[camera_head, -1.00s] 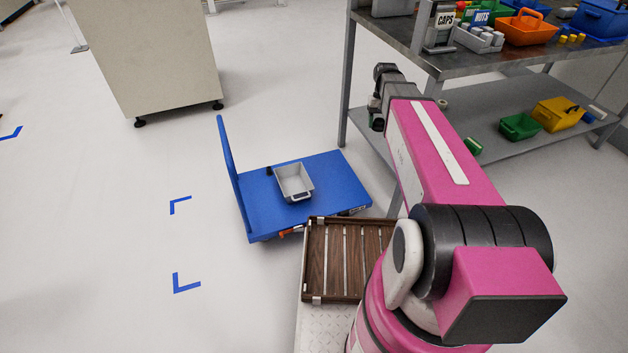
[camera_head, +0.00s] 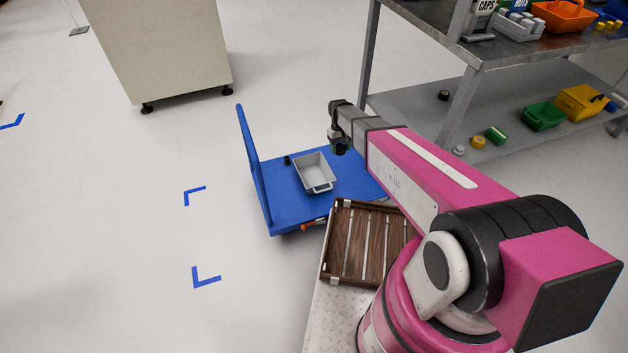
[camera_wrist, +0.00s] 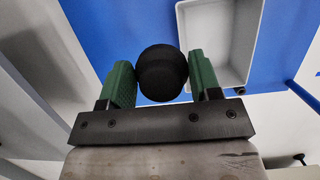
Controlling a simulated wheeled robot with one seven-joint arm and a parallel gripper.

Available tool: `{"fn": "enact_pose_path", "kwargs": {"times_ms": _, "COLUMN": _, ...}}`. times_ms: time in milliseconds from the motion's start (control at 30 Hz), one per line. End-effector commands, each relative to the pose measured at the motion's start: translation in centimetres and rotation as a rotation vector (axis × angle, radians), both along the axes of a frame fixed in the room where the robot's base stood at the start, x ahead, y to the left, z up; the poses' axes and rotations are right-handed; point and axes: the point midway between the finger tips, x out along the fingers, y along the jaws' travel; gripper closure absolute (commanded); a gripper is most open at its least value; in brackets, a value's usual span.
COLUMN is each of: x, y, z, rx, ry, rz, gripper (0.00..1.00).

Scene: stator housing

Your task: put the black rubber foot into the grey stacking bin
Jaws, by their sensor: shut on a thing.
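The black rubber foot (camera_wrist: 162,73) is held between the two green fingers of my gripper (camera_wrist: 163,80) in the wrist view. The grey stacking bin (camera_wrist: 222,40) shows beyond the fingers, up and to the right of the foot, and looks empty. In the head view the bin (camera_head: 315,172) stands upright on the blue platform trolley (camera_head: 285,205). My gripper (camera_head: 338,144) is above the trolley's far side there, up and to the right of the bin. Its fingertips and the held foot are hard to make out in that view.
A small dark thing (camera_head: 287,160) sits on the trolley left of the bin. The trolley's blue upright handle (camera_head: 252,165) stands at its left edge. A slatted wooden crate (camera_head: 342,235) is in front. A metal workbench (camera_head: 520,50) with bins stands at the right.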

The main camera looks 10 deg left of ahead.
Motion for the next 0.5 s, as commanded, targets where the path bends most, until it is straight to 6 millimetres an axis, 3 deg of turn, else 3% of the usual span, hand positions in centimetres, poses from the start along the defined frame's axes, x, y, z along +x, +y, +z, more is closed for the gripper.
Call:
{"fn": "enact_pose_path", "kwargs": {"times_ms": 33, "x": -0.3, "y": 1.7, "z": -1.7, "rx": -0.001, "ry": 0.003, "rz": 0.033, "gripper": 0.7}}
{"fn": "enact_pose_path", "kwargs": {"times_ms": 200, "x": -2.1, "y": 5.8, "z": -6.2, "rx": -0.001, "ry": 0.003, "rz": 0.123, "gripper": 0.7}}
{"fn": "enact_pose_path", "kwargs": {"times_ms": 333, "x": -3.3, "y": 7.8, "z": -8.5, "rx": -0.001, "ry": 0.003, "rz": 0.173, "gripper": 0.7}}
{"fn": "enact_pose_path", "kwargs": {"times_ms": 500, "x": -4.1, "y": 9.1, "z": -10.0, "rx": 0.001, "ry": 0.002, "rz": 0.204, "gripper": 0.7}}
